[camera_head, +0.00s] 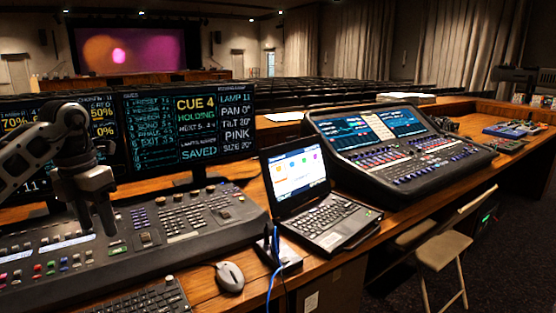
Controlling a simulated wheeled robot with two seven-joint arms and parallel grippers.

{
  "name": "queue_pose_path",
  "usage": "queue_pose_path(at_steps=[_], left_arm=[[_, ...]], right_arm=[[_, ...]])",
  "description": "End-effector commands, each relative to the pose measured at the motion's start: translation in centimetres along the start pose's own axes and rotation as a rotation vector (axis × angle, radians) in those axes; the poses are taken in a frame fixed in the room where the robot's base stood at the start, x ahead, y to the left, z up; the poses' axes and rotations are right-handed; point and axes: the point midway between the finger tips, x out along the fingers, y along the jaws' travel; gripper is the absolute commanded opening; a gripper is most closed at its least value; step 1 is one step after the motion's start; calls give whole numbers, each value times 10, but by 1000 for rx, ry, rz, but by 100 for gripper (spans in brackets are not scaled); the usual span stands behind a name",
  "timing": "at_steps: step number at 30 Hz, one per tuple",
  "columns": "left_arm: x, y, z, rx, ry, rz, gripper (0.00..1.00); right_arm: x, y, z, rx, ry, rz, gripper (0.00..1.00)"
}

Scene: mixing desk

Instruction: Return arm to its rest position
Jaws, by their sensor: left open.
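My left arm comes in from the left edge. My left gripper (95,222) points down over the left part of the grey lighting console (190,238), in front of the monitors. Its dark fingers are apart with nothing visible between them. I cannot tell how far above the console the fingertips are. My right arm and right gripper are not in view.
Monitors (185,128) stand close behind the left gripper. An open laptop (296,178), a mouse (230,277) and a keyboard (145,298) are to the right and front. A large mixing desk (395,145) stands further right, near a folding chair (444,250).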

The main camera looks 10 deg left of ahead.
Motion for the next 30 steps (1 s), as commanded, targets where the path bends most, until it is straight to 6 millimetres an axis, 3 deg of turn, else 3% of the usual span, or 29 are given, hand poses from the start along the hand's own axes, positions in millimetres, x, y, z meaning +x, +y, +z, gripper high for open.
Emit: queue_pose_path(at_steps=[3,11,14,17,19,21,24,27,30], left_arm=[[22,-27,13,59,-31,-74,53],[70,-101,33,167,-114,-302,53],[92,-145,38,200,-156,-446,53],[114,-206,37,208,-212,-670,53],[124,-259,32,167,-261,-891,53],[124,-305,26,65,-311,-1133,53],[117,-343,20,-178,-364,-1444,53],[115,-351,18,-526,-390,-1692,53],[132,-335,13,-961,-383,-1847,53]], right_arm=[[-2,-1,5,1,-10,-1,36],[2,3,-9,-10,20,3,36],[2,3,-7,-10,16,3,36],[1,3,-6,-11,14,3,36],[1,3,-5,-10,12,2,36],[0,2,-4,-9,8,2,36],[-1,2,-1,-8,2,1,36],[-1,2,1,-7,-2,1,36],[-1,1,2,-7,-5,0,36]])
